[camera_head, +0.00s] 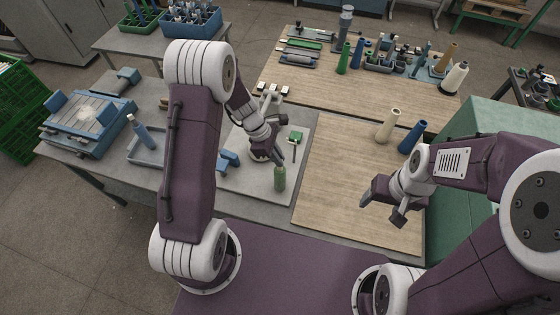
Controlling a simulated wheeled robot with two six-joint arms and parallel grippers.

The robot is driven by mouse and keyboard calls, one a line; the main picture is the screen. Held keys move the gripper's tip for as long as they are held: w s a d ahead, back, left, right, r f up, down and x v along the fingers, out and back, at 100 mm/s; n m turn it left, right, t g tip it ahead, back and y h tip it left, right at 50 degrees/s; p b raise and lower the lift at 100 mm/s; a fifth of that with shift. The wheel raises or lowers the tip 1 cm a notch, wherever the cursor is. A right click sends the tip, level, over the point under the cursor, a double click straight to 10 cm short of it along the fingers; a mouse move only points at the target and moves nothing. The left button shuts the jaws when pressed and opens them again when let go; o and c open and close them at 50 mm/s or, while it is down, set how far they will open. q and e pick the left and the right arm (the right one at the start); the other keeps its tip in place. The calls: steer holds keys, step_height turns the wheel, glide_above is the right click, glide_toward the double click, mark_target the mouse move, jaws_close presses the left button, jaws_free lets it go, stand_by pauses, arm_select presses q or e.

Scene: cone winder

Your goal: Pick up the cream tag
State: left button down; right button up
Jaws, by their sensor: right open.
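Several small pale pieces (285,90) lie at the back edge of the grey mat, partly behind my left arm. I cannot tell which, if any, is the cream tag. My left gripper (276,158) points down over the grey mat (245,185), just behind a green bottle (280,180). Its fingers are small and overlap the dark wrist, so I cannot tell whether they are apart or touch the bottle. My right gripper (382,205) is open and empty above the bare wooden board (330,190), in front of the cones and well right of the pale pieces.
A green tool (295,137) and a blue clamp-like piece (229,160) lie near my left gripper. A cream cone (388,125) and a blue cone (411,137) stand on the wooden board. Blue trays are at left. The board's middle is clear.

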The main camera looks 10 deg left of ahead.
arm_select(q)
steer(key=shift+s+r, duration=0.1)
steer(key=shift+s, duration=0.05)
steer(key=shift+r, duration=0.1)
steer(key=shift+r, duration=0.35)
step_height(320, 180, up, 3)
steer(key=shift+f, duration=0.15)
steer(key=s+d+r+p, duration=0.2)
steer(key=s+d+r, duration=0.1)
steer(key=d+r, duration=0.7)
steer(key=shift+s+d+r, duration=0.15)
steer(key=shift+d, duration=0.4)
